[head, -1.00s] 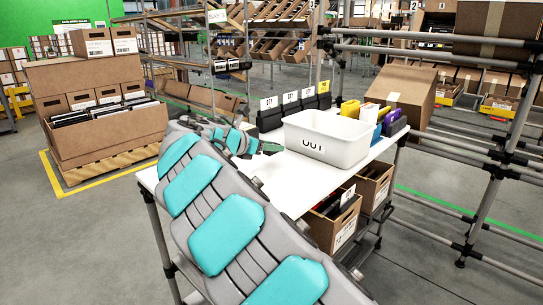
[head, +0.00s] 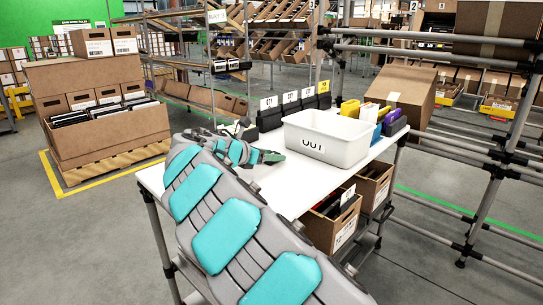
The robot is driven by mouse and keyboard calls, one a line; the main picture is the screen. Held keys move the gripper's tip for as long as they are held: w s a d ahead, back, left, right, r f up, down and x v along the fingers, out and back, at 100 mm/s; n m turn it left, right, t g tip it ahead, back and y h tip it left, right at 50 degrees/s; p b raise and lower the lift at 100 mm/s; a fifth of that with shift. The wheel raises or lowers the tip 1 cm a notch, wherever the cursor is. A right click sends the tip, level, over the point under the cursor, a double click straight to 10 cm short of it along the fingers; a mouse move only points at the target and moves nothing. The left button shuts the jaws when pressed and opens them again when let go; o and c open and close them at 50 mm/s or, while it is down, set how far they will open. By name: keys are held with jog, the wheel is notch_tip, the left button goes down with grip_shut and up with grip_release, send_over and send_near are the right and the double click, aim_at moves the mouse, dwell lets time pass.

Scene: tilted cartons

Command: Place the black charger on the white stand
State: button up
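My arm reaches over the white table (head: 300,185) in the head view, and my gripper (head: 274,157) is over the table's left part, just left of the white bin. The gripper is small and partly hidden by my own arm, so I cannot tell whether it is open or holds anything. I cannot make out a black charger or a separate white stand. My arm hides the table's left side.
Cartons (head: 330,225) sit below. Bare tabletop shows in front of the bin. A pole rack (head: 497,165) stands at right.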

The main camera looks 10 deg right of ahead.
jog(key=shift+o, duration=0.7)
jog(key=v, duration=1.2)
